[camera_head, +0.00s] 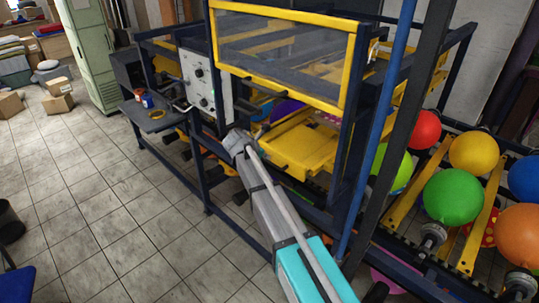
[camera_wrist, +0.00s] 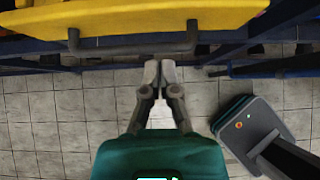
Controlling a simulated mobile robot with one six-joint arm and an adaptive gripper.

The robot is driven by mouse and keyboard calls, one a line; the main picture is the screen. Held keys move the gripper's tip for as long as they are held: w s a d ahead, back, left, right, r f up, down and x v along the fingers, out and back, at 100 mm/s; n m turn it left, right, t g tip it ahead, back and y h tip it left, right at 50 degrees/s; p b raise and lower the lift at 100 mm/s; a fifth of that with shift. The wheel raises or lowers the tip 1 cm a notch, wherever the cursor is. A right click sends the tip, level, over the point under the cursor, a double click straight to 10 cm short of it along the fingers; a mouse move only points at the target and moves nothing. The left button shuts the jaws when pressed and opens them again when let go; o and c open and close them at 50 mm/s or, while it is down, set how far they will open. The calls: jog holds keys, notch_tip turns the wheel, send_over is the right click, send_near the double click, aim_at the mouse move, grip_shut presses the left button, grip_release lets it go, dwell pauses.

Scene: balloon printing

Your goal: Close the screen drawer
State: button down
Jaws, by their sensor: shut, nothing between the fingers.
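The screen drawer, a yellow frame (camera_head: 300,142), sticks out from the front of the machine below the clear yellow-framed panel in the head view. In the wrist view its yellow front (camera_wrist: 150,18) spans the top, with a dark bar handle (camera_wrist: 130,48) along its edge. My gripper (camera_wrist: 160,68) is shut and empty. Its fingertips appear just below the right part of the handle in the wrist view; whether they touch it I cannot tell. In the head view my arm reaches up from the bottom to the left of the drawer, and the fingers are not clear.
The clear yellow-framed panel (camera_head: 283,55) stands above the drawer. A control box (camera_head: 198,85) and a small side table (camera_head: 155,117) are to the left. Blue posts and balloons, including a green balloon (camera_head: 453,196), are on the right. Tiled floor at left is mostly free.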

jog(key=shift+s+a+r, duration=0.25)
jog(key=shift+s+r, duration=0.1)
jog(key=shift+r, duration=0.1)
dwell(0.4)
